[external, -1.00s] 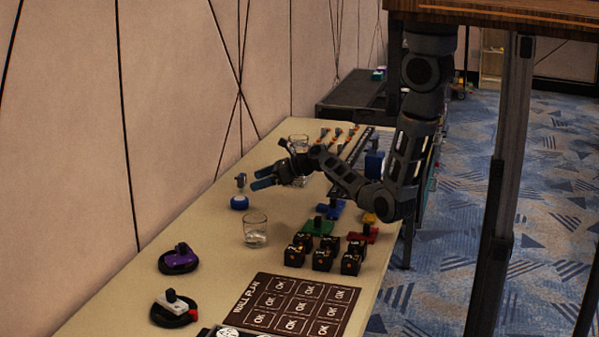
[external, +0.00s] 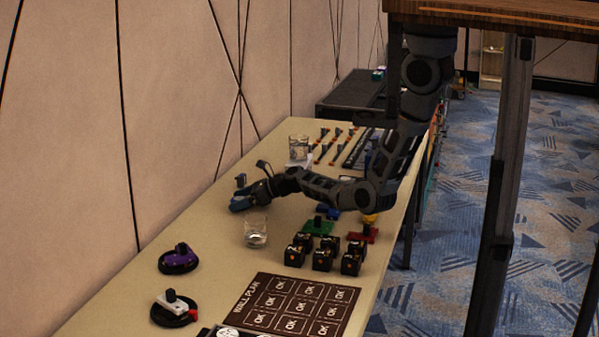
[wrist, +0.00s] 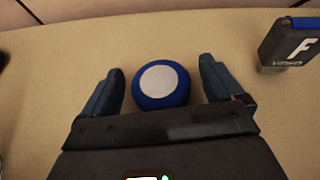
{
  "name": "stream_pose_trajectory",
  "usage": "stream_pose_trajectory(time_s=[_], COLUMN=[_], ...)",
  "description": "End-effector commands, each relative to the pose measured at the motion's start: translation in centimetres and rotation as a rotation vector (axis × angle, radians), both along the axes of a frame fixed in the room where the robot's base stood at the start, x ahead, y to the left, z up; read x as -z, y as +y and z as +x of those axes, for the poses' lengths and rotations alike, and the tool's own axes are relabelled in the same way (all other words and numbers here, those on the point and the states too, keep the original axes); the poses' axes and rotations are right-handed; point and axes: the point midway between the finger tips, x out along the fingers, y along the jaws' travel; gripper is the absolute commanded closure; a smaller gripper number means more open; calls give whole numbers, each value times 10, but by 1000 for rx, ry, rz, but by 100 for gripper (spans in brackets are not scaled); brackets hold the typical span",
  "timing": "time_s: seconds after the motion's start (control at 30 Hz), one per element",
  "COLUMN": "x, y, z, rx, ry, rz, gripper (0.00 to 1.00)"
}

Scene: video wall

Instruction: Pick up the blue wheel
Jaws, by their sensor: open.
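The blue wheel (wrist: 180,96), a round blue piece with a pale grey top face, lies on the tan table. In the wrist view it sits between the two fingers of my gripper (wrist: 160,72), close to the palm, with a visible gap on each side. My gripper is open. In the external view my gripper (external: 240,201) is low at the table, left of the clear glass. There, the wheel and the bluish fingertips overlap and I cannot separate them.
A clear glass (external: 256,234) stands close to my gripper. A purple piece (external: 180,259) and several black cubes (external: 323,258) are nearer the camera. The wall edges the table.

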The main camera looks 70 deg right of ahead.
Motion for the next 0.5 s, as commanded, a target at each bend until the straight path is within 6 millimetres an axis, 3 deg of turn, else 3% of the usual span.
stream_pose_trajectory(time_s=[0.23, 0.5], x=[1, 1], y=[1, 1], z=[1, 1], rx=[0, -1], ry=[0, 0], rz=[0, 0], gripper=[6, 32])
